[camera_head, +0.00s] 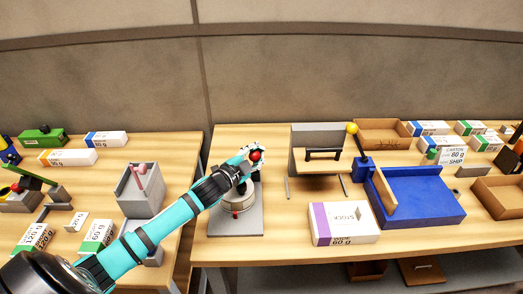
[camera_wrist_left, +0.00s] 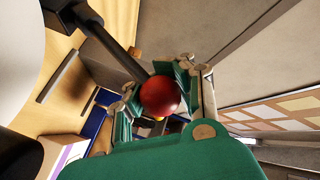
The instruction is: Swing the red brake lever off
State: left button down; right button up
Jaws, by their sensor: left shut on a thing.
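The red ball knob (camera_head: 256,155) of the brake lever sits at my left gripper (camera_head: 252,160) in the head view. The left wrist view shows the same red knob (camera_wrist_left: 160,96) between the fingers of my left gripper (camera_wrist_left: 165,92), with the dark lever rod (camera_wrist_left: 112,45) running up and left from it. The gripper is shut on the knob. The lever stands over a round whitish base (camera_head: 237,203) on a grey plate (camera_head: 236,222); my arm hides part of it. My right gripper is not in view.
A grey holder with a pink-knobbed lever (camera_head: 141,190) stands on the left table. A gap separates the two tables.

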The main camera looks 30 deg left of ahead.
pick_arm(q)
jog(key=shift+s+a+f, duration=0.15)
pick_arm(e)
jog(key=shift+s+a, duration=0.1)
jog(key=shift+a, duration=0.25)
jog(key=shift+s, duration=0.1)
pick_arm(q)
jog(key=c, duration=1.9)
grip_release()
jog(key=o, duration=0.7)
jog(key=shift+s+a+r, duration=0.15)
jog(key=shift+s+r, duration=0.1)
jog(key=shift+s, duration=0.2)
jog(key=shift+s+a+r, duration=0.15)
jog(key=shift+s+r, duration=0.05)
jog(key=shift+s, duration=0.25)
jog(key=shift+o, duration=1.5)
jog(key=shift+w, duration=0.1)
jog(key=shift+w+d+f, duration=0.1)
jog(key=shift+w+d, duration=0.1)
jog(key=shift+s, duration=0.1)
jog(key=s, duration=0.8)
jog(key=s+a+r, duration=0.1)
jog(key=s, duration=0.2)
jog(key=shift+s+a, duration=0.1)
jog(key=shift+s, duration=0.3)
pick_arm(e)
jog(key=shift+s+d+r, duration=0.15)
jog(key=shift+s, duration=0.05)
